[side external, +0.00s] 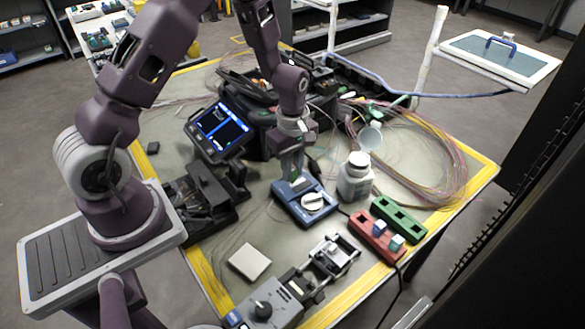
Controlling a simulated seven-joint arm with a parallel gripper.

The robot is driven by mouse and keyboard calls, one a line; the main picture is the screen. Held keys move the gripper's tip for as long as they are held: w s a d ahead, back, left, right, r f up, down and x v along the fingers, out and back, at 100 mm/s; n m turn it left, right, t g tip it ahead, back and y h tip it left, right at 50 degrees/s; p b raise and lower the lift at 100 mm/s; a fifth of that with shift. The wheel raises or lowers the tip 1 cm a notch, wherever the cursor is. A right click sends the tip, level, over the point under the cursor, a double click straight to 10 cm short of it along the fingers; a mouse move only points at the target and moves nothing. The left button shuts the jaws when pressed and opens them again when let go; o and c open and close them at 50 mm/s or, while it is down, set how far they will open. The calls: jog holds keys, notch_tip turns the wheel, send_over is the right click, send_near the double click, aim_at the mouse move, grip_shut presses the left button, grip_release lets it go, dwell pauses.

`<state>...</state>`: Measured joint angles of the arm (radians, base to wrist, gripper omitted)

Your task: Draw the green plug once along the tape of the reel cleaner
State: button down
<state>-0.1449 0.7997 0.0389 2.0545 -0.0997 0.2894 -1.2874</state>
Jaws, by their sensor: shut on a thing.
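The blue reel cleaner (291,208) lies on the work mat near the middle of the table, with a round white knob (313,202) on its right part. My gripper (294,178) points down over the back left part of the cleaner. It is shut on the green plug, of which only a small green bit shows at the fingertips. The fingers and the small scale hide most of the plug and the tape. I cannot tell whether the plug touches the tape.
A white bottle (355,178) stands close to the right of the cleaner. Red (376,236) and green (398,219) holders lie at the right. A splicer with a lit screen (221,131) stands behind left. A white pad (249,262) and a metal-jawed device (328,262) are in front.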

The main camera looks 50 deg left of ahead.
jog(key=shift+f, duration=0.3)
dwell(1.3)
jog(key=shift+w, duration=0.1)
jog(key=shift+w, duration=0.3)
jog(key=shift+w, duration=0.15)
jog(key=shift+w, duration=0.25)
jog(key=shift+w, duration=0.8)
jog(key=shift+r, duration=0.15)
jog(key=shift+r, duration=2.15)
